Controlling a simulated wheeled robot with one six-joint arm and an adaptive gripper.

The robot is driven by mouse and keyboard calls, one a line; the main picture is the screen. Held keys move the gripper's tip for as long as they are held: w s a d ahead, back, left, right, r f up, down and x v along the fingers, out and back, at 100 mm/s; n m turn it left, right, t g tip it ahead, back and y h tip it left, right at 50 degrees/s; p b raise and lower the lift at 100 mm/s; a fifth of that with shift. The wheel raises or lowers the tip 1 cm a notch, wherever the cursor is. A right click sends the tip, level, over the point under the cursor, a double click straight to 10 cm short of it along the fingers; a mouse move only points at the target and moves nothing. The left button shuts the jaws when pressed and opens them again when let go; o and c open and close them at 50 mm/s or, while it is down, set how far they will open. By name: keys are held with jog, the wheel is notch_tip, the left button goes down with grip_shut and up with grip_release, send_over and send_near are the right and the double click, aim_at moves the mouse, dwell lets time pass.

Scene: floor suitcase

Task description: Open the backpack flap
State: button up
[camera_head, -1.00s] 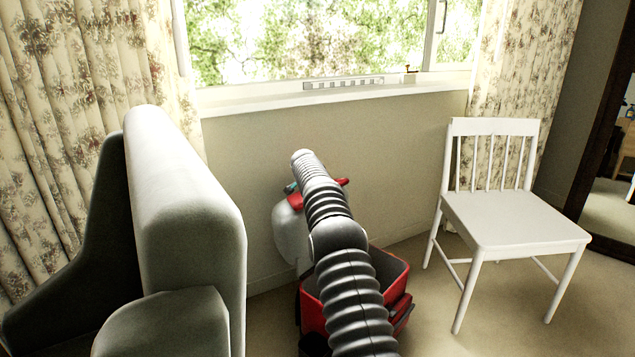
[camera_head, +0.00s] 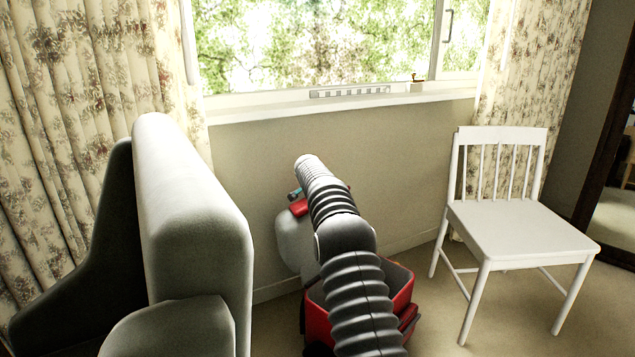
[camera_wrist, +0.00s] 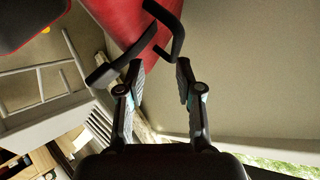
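The red backpack (camera_head: 405,288) stands on the floor below the window, partly hidden behind my arm. Its top is open and shows a dark grey inside. A pale grey panel (camera_head: 293,243) with red at its top stands up at its left; it looks like the raised flap. In the wrist view a red surface (camera_wrist: 115,22), probably the flap, has a black strap or handle (camera_wrist: 128,57) close to my gripper (camera_wrist: 158,76). The fingers are apart with nothing clearly between them. In the head view only a teal bit of my gripper (camera_head: 293,194) shows beside the red.
A grey armchair (camera_head: 190,200) stands at the left, close to the backpack. A white chair (camera_head: 515,228) stands at the right. The wall and window sill (camera_head: 340,105) are behind. Bare carpet (camera_head: 440,325) lies between the backpack and the white chair.

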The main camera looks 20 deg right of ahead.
jog(key=v, duration=0.9)
jog(key=shift+r, duration=0.25)
jog(key=shift+s, duration=0.15)
